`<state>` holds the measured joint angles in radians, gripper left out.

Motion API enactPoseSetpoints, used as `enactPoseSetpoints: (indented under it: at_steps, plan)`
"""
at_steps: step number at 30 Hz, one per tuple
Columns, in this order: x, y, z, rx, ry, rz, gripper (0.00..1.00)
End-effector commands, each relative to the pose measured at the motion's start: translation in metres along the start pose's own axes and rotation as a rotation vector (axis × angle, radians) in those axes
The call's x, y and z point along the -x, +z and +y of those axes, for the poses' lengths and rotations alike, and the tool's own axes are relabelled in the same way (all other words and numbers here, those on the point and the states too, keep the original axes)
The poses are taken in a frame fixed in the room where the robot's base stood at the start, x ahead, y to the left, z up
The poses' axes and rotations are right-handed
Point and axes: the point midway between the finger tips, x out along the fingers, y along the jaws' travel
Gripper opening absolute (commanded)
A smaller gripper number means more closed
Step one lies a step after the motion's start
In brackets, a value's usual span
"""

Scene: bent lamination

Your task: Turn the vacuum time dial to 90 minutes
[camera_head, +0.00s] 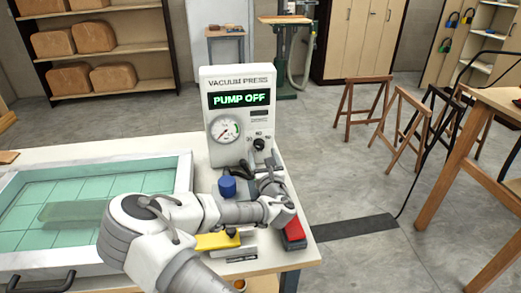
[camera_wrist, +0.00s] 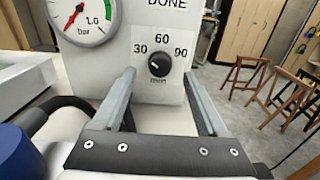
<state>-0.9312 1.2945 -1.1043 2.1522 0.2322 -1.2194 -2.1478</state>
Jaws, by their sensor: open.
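The vacuum press control box (camera_head: 234,118) stands upright at the table's far right corner, with a green "PUMP OFF" display. Its vacuum time dial (camera_head: 259,144) is a small black knob low on the front. In the wrist view the dial (camera_wrist: 159,66) sits between the printed marks 30, 60 and 90. A pale mark shows on the knob, but its exact setting is too small to read. My gripper (camera_wrist: 159,74) is open and empty, facing the box, its fingers left and right of the dial in the picture. I see no contact with the knob.
A round pressure gauge (camera_head: 224,129) is left of the dial. A blue cap (camera_head: 227,186), yellow block (camera_head: 218,241) and red object (camera_head: 293,234) lie around my arm. The framed green press bed (camera_head: 184,172) fills the table's left. Sawhorses stand on the floor at right.

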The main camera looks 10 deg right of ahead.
Motion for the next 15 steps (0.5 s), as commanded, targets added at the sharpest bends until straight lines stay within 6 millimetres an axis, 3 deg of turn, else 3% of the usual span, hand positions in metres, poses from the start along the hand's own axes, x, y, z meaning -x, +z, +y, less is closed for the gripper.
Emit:
enactPoseSetpoints:
  at_steps: [6, 15]
  plan:
    - [-0.028, 0.000, 0.000, -0.001, 0.001, 0.000, 0.76]
    - [-0.038, 0.000, 0.000, 0.000, 0.000, 0.001, 0.76]
